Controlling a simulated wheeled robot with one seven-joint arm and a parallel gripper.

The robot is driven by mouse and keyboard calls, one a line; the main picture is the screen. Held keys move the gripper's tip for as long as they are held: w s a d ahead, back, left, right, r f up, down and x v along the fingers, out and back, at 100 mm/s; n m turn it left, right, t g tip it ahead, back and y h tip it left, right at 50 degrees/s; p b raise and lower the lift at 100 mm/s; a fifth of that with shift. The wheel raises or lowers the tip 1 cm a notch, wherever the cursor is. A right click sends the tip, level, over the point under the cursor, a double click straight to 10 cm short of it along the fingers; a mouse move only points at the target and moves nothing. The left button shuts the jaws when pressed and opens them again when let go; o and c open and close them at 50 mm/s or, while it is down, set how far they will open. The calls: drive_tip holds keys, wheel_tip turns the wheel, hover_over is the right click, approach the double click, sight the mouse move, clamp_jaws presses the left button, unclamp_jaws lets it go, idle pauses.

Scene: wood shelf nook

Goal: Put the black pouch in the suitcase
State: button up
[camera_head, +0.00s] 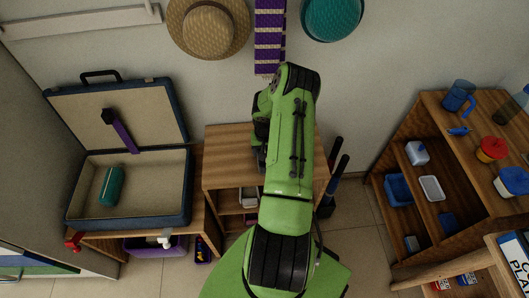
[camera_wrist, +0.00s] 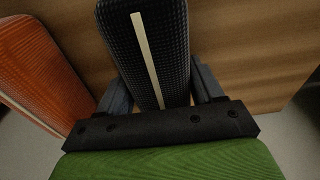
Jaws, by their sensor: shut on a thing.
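The black pouch (camera_wrist: 172,48) shows in the wrist view as a dark textured case with a pale strip along it. My gripper (camera_wrist: 163,98) is shut on it, with a finger at each side. The pouch is over or on a wooden surface; whether it touches the wood I cannot tell. In the head view my green arm hides the gripper and the pouch. The open suitcase (camera_head: 130,219) stands at the left, its lid leaning back against the wall. A teal case (camera_head: 111,185) lies inside it at the left, and the rest of its floor is bare.
An orange-red case (camera_wrist: 42,70) lies close to the left of the pouch in the wrist view. The wooden shelf unit (camera_head: 222,172) is behind my arm. Another shelf (camera_head: 432,130) with cups and boxes stands at the right. Hats (camera_head: 207,28) hang above.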

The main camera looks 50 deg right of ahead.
drive_tip(key=c, duration=0.3)
wheel_tip(320, 180, up, 10)
drive_tip(key=shift+p, duration=1.1)
